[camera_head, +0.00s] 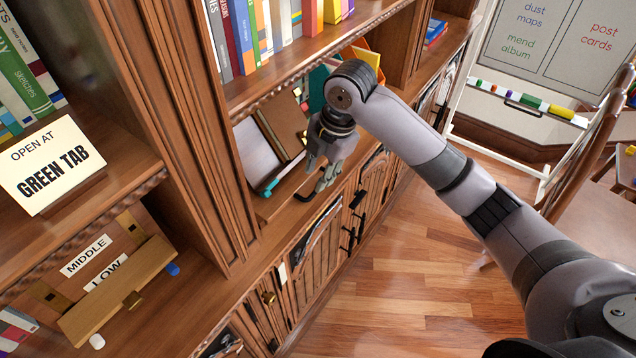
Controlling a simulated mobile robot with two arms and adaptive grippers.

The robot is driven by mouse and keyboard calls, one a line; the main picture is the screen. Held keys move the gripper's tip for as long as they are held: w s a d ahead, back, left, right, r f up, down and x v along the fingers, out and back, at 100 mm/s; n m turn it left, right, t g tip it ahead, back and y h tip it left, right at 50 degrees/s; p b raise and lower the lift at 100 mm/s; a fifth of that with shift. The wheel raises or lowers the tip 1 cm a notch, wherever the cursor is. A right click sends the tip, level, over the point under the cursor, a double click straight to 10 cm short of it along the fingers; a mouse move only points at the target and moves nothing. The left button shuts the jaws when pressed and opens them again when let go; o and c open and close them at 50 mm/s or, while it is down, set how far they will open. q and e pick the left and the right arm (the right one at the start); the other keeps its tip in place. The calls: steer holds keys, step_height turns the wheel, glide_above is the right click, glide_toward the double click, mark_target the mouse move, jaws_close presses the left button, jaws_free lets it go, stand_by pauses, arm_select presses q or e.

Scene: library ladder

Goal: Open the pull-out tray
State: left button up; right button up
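My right arm reaches in from the right to the bookcase, and its gripper (322,172) points down at the front edge of the middle shelf bay. A dark curved handle (304,198) shows at that edge, just below the fingers. It may belong to the pull-out tray, whose own outline I cannot make out. The fingers overlap the handle in the picture. I cannot tell whether they touch it or how far apart they are. My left gripper is not in view.
A leaning frame (254,150) and a teal rod (285,174) lie in the bay beside the gripper. Wooden cabinet doors (318,262) are below. An "Open at green tab" card (50,165) stands left. A whiteboard (550,50) and chair (590,165) are right. Open floor (420,290) lies in front.

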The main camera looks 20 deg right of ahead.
steer(key=w+d+r+n, duration=0.2)
steer(key=d+r+n, duration=0.1)
steer(key=r, duration=0.4)
steer(key=shift+h, duration=0.4)
steer(key=p+x, duration=0.2)
steer(key=x, duration=1.5)
steer(key=shift+s+f, duration=0.1)
steer(key=shift+f, duration=0.1)
jaws_close()
